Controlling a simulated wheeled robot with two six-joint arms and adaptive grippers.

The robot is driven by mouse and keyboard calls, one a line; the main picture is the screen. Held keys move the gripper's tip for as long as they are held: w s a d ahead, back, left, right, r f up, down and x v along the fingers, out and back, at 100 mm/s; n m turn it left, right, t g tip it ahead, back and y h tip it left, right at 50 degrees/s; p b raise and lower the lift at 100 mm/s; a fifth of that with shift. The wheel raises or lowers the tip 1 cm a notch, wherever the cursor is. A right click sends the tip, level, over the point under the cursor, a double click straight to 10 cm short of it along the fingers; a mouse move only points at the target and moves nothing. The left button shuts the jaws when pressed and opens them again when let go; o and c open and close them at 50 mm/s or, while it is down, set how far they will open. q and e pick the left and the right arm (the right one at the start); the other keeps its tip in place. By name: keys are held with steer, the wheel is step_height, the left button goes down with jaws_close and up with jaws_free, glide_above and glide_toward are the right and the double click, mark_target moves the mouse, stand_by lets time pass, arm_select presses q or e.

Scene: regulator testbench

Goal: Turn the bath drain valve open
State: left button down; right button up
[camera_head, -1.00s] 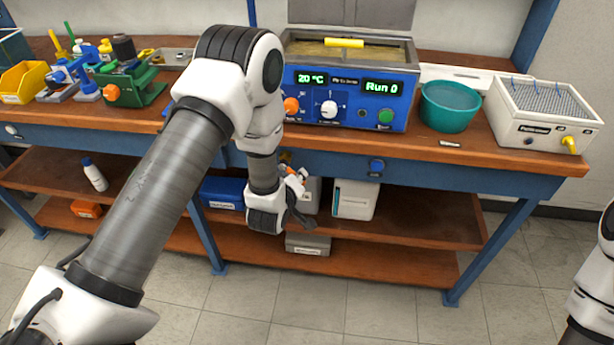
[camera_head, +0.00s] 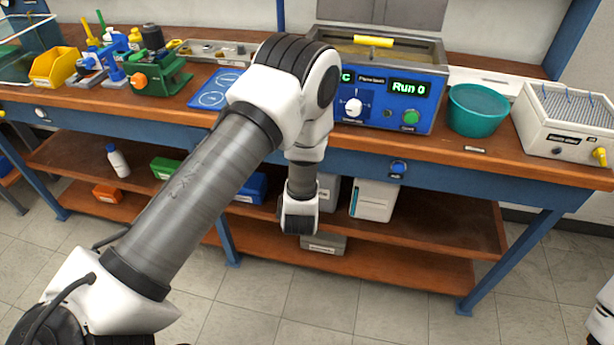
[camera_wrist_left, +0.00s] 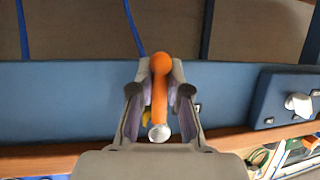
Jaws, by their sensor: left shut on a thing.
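In the left wrist view, my left gripper (camera_wrist_left: 160,78) is shut on an orange lever (camera_wrist_left: 159,100) with a ball end, between its two fingers. The lever runs from a pale round end near the palm to the ball at the fingertips. A small yellow piece (camera_wrist_left: 146,117) shows beside it. The lever appears to be the drain valve's handle; the valve body is hard to make out. In the head view, my wrist hides the fingers and lever below the bench edge. The blue bath (camera_head: 385,120) stands above, reading "Run 0". My right gripper is out of view.
A blue switch box with a pale knob (camera_wrist_left: 298,103) is to the right in the wrist view. A teal bowl (camera_head: 477,110) and white box (camera_head: 566,128) stand right of the bath. Shelves with boxes lie below. The floor in front is clear.

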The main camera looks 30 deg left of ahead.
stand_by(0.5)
arm_select(q)
steer(key=c, duration=1.1)
jaws_free()
steer(key=shift+a, duration=0.1)
steer(key=v, duration=1.2)
steer(key=shift+f, duration=0.1)
